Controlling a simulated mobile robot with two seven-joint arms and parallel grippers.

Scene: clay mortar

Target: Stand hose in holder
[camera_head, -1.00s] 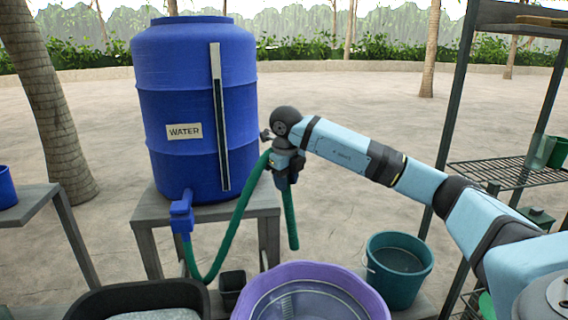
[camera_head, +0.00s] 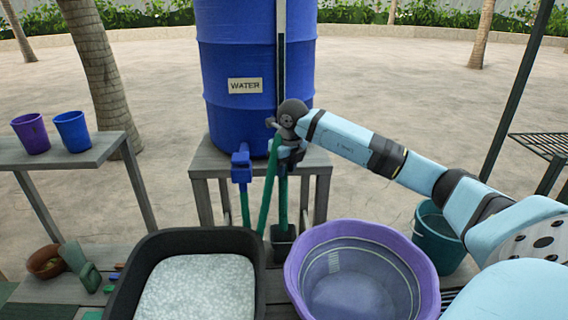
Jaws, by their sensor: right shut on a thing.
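The green hose (camera_head: 268,188) runs from the blue tap (camera_head: 241,165) at the foot of the water barrel (camera_head: 245,60) and loops up to my right gripper (camera_head: 286,154). The gripper is shut on the hose in front of the barrel stand. The hose's free end hangs straight down below the gripper. Its lower tip meets the small black holder (camera_head: 283,246) in the picture; I cannot tell whether it is inside or behind the rim. The bottom of the hose loop is hidden behind the black tray. My left gripper is not in view.
A black tray (camera_head: 150,246) with pale grey material and a purple basin (camera_head: 300,268) stand in front of the holder. A teal bucket (camera_head: 428,236) is at the right, partly behind my arm. Purple (camera_head: 31,134) and blue (camera_head: 73,132) cups stand on the left table.

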